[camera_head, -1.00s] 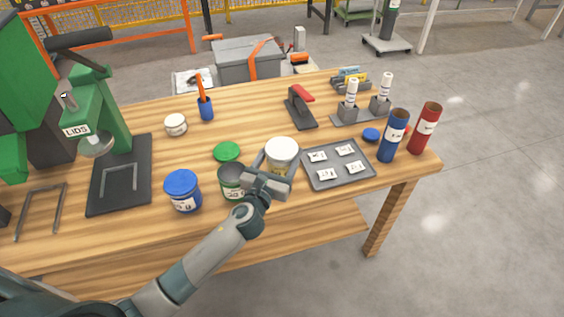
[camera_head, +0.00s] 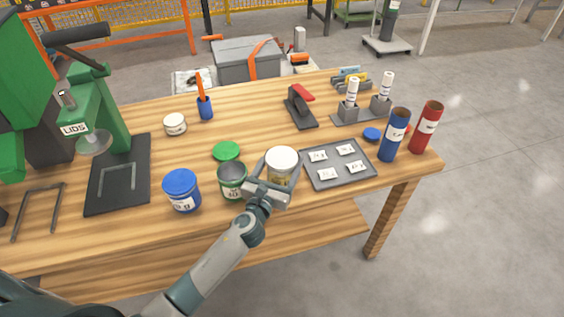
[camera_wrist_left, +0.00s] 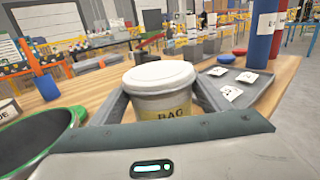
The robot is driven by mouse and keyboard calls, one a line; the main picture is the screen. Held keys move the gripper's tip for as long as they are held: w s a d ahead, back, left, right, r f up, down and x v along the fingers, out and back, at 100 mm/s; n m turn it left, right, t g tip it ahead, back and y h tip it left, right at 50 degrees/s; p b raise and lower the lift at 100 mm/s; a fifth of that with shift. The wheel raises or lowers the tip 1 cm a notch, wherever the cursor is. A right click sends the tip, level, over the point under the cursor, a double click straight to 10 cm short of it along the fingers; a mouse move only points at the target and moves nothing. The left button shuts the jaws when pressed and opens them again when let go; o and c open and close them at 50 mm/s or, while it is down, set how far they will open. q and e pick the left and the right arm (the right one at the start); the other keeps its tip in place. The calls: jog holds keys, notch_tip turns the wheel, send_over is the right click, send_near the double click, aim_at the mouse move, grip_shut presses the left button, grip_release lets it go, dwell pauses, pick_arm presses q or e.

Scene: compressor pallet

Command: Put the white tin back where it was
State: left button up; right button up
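The white tin (camera_head: 281,177) has a white lid and a pale yellow label. It is upright, to the right of the open green tin (camera_head: 232,182) and left of the grey tray (camera_head: 325,172). My left gripper (camera_head: 275,180) has its fingers on both sides of the tin and appears shut on it. In the left wrist view the tin (camera_wrist_left: 162,90) fills the space between the fingers, its lid above them. The tin's foot is hidden, so I cannot tell whether it touches the table. My right gripper is not in view.
A blue-lidded tin (camera_head: 182,190) stands left of the green tin, and a loose green lid (camera_head: 227,151) lies behind. Blue (camera_head: 392,138) and red (camera_head: 427,132) cylinders stand at the right. Wooden table (camera_head: 240,120) is bare behind the white tin.

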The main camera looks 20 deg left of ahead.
aim_at(276, 174)
pick_arm(q)
jog(key=shift+o, duration=0.7)
jog(key=shift+s+r, duration=0.1)
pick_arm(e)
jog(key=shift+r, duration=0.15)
pick_arm(q)
jog(key=s, duration=0.3)
jog(key=s+b, duration=0.1)
jog(key=s, duration=0.3)
jog(key=shift+s+a, duration=0.2)
jog(key=shift+s, duration=0.05)
jog(key=s, duration=0.4)
jog(key=shift+a+b, duration=0.15)
jog(key=shift+b, duration=0.15)
jog(key=shift+s, duration=0.15)
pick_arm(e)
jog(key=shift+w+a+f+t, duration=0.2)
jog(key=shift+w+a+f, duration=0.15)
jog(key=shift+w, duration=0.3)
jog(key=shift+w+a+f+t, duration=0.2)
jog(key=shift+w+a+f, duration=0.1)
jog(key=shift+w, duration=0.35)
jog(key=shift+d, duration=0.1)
pick_arm(q)
jog(key=shift+r, duration=0.2)
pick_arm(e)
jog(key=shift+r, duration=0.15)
